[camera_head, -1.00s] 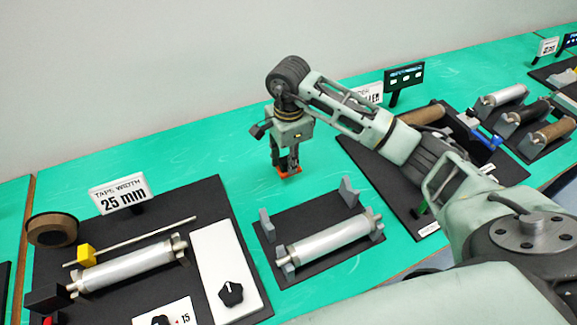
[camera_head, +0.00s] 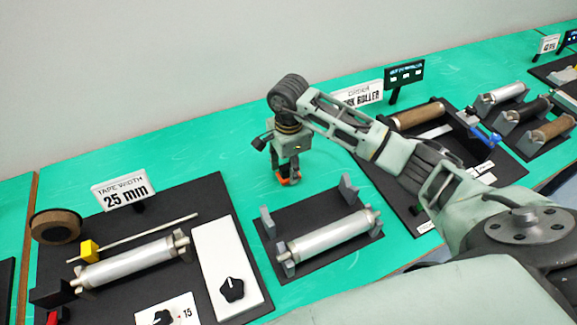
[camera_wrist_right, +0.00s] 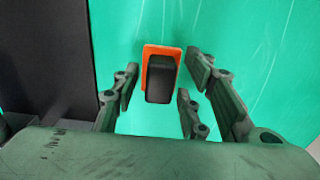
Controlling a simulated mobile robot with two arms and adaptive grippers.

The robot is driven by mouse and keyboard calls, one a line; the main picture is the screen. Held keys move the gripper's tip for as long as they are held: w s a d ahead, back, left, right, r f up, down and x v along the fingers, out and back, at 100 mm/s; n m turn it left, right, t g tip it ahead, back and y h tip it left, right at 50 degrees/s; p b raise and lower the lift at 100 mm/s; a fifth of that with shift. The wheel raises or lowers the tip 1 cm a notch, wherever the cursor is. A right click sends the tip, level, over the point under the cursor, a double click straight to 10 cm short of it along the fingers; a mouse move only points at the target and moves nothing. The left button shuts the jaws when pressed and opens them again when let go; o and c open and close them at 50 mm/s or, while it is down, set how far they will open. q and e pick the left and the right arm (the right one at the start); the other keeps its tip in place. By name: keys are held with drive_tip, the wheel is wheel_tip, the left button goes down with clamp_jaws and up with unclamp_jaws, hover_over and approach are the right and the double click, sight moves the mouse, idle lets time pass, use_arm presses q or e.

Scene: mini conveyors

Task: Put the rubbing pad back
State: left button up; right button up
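The rubbing pad is an orange piece with a black block on it (camera_wrist_right: 161,76). It lies on the green table top, and its orange part shows small and partly hidden under my right gripper in the head view (camera_head: 289,181). My right gripper (camera_head: 287,177) points down over it. In the right wrist view my right gripper (camera_wrist_right: 163,85) has its fingers apart on both sides of the pad, with green table showing in the gaps. The pad is not gripped. My left gripper is not in view.
A black base with a silver roller (camera_head: 330,231) and grey supports stands just in front of my right gripper. A tape width station (camera_head: 190,210) is at the left. More roller stations (camera_head: 415,115) are at the right. The table behind the gripper is clear to the wall.

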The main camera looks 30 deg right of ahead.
sight(289, 166)
drive_tip(key=shift+r, duration=0.2)
drive_tip(key=shift+w+r, duration=0.1)
drive_tip(key=shift+r, duration=0.2)
wheel_tip(289, 166, up, 11)
drive_tip(key=b, duration=0.2)
drive_tip(key=shift+r+b, duration=0.2)
drive_tip(key=shift+b, duration=0.1)
